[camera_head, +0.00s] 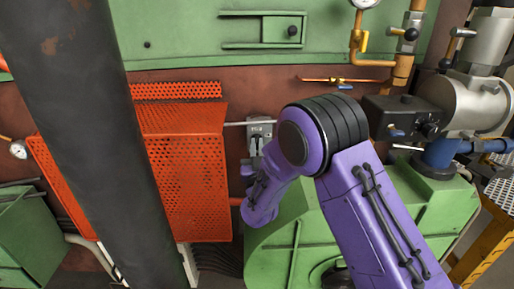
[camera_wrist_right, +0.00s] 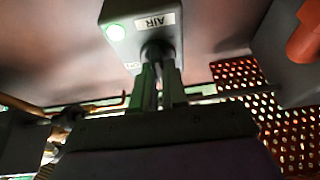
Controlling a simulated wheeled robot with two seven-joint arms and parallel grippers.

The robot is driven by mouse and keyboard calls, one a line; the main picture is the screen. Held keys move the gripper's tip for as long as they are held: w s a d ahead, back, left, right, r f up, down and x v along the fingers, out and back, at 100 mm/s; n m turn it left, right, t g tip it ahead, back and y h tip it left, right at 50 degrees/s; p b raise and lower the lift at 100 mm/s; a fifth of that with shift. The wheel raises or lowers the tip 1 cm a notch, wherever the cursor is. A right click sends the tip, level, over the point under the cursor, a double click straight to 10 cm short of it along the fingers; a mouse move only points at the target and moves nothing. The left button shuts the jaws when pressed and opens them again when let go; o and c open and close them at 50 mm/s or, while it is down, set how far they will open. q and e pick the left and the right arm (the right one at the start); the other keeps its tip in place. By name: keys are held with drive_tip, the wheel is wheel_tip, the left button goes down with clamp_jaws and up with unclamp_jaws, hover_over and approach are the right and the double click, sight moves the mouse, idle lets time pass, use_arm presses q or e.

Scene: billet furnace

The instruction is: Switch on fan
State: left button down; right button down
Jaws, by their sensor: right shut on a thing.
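A small grey switch box (camera_head: 260,126) is on the red-brown wall, right of the orange perforated guard. A dark round knob (camera_wrist_right: 157,50) is on the face of the box. My right gripper (camera_wrist_right: 157,78) is shut on the knob, one finger on each side. In the head view the right gripper (camera_head: 256,146) is at the box, partly hidden by my purple wrist. My left gripper is out of view.
The orange perforated guard (camera_head: 187,170) stands left of the box, and a dark column (camera_head: 90,120) crosses in front of it. A green rounded housing (camera_head: 285,255) is below my right arm. Brass pipes (camera_head: 398,65) and a black control box (camera_head: 405,117) are at the right.

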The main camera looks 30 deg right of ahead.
drive_tip(key=shift+f, duration=0.1)
drive_tip(key=shift+f+m+g+h+b, duration=0.1)
drive_tip(key=shift+m+g+h+b, duration=0.2)
drive_tip(key=shift+m+b, duration=0.6)
drive_tip(key=m+g+h+b, duration=0.1)
drive_tip(key=m, duration=0.1)
drive_tip(key=m+g, duration=0.1)
drive_tip(key=m, duration=0.2)
drive_tip(key=shift+h+b, duration=0.4)
drive_tip(key=shift+a+m+g+h+b, duration=0.15)
drive_tip(key=shift+m+g+b, duration=0.45)
drive_tip(key=shift+m, duration=0.95)
drive_tip(key=shift+d+m+g+h+b, duration=0.1)
drive_tip(key=shift+m+g+h+b, duration=0.3)
drive_tip(key=shift+m, duration=1.2)
drive_tip(key=shift+a+m+g+h+b, duration=0.1)
drive_tip(key=shift+m+g+b, duration=0.65)
drive_tip(key=shift+m, duration=0.8)
drive_tip(key=c, duration=1.2)
unclamp_jaws()
drive_tip(key=shift+r, duration=0.2)
drive_tip(key=shift+o, duration=0.2)
